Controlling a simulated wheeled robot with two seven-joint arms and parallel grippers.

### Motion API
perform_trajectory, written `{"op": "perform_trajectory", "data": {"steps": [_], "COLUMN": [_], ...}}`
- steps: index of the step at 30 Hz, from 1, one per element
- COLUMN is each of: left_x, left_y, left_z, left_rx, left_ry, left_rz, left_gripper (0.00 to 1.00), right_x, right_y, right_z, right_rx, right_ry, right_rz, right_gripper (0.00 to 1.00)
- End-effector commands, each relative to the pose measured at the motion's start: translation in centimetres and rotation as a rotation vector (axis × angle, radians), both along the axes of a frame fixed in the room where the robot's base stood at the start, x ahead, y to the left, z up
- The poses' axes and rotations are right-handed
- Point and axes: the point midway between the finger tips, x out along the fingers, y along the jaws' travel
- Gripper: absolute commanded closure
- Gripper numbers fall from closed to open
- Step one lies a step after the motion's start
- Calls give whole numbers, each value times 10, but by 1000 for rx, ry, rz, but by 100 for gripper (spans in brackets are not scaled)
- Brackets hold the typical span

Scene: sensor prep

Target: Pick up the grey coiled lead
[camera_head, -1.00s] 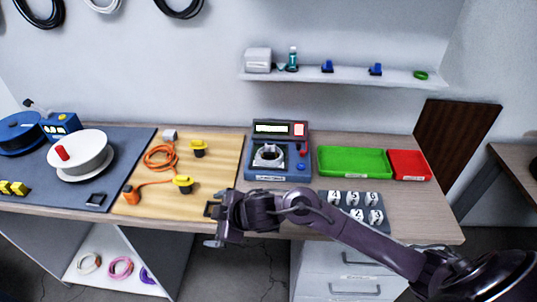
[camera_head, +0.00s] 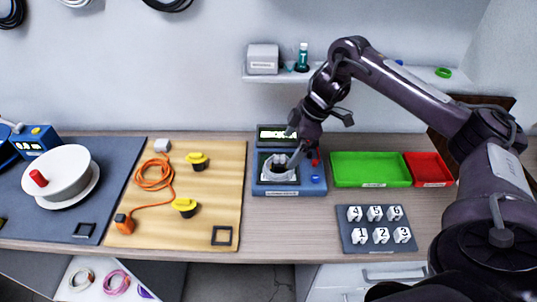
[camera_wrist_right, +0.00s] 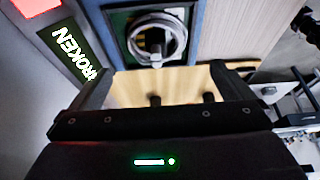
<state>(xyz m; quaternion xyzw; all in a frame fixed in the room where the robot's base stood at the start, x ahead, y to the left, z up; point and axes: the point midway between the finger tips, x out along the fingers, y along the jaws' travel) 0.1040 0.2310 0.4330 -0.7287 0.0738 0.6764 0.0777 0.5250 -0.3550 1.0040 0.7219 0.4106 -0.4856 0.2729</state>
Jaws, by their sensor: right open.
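The grey coiled lead (camera_head: 278,168) lies in the recess of the blue and grey tester (camera_head: 262,190) in the middle of the bench. My right gripper (camera_head: 294,146) is over the tester at the coil's upper right, partly covering the tester. In the right wrist view its fingers (camera_wrist_right: 163,85) are spread, with nothing held between them. My left gripper is not in view.
A green tray (camera_head: 371,183) and a red tray (camera_head: 428,182) stand right of the tester. A numbered block pad (camera_head: 350,238) lies in front. A wooden mat (camera_head: 213,200) with an orange cord (camera_head: 152,176) lies left. The tester's display (camera_wrist_right: 72,52) shows letters ending "ROKEN".

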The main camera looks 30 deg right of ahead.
Motion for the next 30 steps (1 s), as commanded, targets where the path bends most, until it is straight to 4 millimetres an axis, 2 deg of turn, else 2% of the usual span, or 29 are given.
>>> {"op": "perform_trajectory", "data": {"steps": [3, 6, 8, 15, 17, 20, 22, 27, 29, 30], "left_x": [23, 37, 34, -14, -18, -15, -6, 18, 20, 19], "left_y": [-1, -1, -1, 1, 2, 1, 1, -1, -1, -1], "left_z": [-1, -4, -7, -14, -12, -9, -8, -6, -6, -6], "left_rx": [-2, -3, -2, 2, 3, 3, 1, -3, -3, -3], "left_ry": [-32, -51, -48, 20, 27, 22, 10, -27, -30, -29], "left_rz": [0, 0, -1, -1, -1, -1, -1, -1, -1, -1], "left_gripper": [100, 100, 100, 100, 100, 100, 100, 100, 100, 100], "right_x": [0, 2, 3, 15, 17, 19, 20, 20, 20, 20], "right_y": [-1, 3, 6, 18, 21, 24, 25, 25, 25, 25], "right_z": [-4, -15, -21, -48, -54, -64, -68, -69, -69, -69], "right_rx": [1, 3, 3, 6, 3, 2, 2, 1, 1, 1], "right_ry": [5, 6, 6, 6, 7, 5, 5, 3, 3, 3], "right_rz": [-4, -4, -4, -4, -5, -3, -3, -4, -4, -4], "right_gripper": [0, 0, 0, 0, 0, 0, 0, 0, 0, 5]}}
